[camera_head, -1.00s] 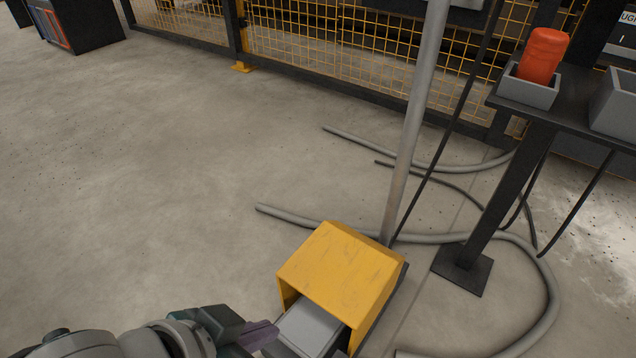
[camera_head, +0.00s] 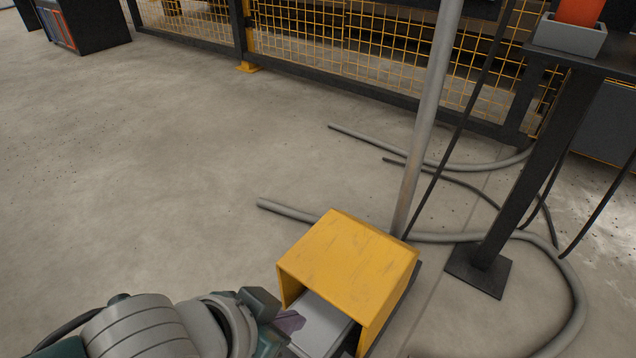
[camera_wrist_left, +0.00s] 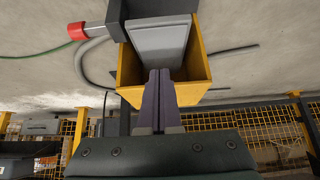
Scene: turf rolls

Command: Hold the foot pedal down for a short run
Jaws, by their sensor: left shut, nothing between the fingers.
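The foot pedal is a grey plate (camera_head: 321,326) under a yellow hood (camera_head: 348,262) on the floor, at the bottom middle of the head view. My left gripper (camera_head: 291,322) is shut and empty, its purple fingers at the near left edge of the pedal plate. In the left wrist view the shut fingers (camera_wrist_left: 158,98) point at the grey plate (camera_wrist_left: 160,40), inside the opening of the yellow hood (camera_wrist_left: 196,94). I cannot tell whether the fingertips touch the plate or whether it is pressed. My right gripper is not in view.
A grey pole (camera_head: 428,120) rises behind the hood. A dark stand (camera_head: 520,180) at the right carries a grey tray (camera_head: 570,36) with an orange-red object (camera_head: 580,11). Grey hoses (camera_head: 290,211) lie on the floor. Yellow mesh fencing (camera_head: 330,40) runs along the back. The floor at left is clear.

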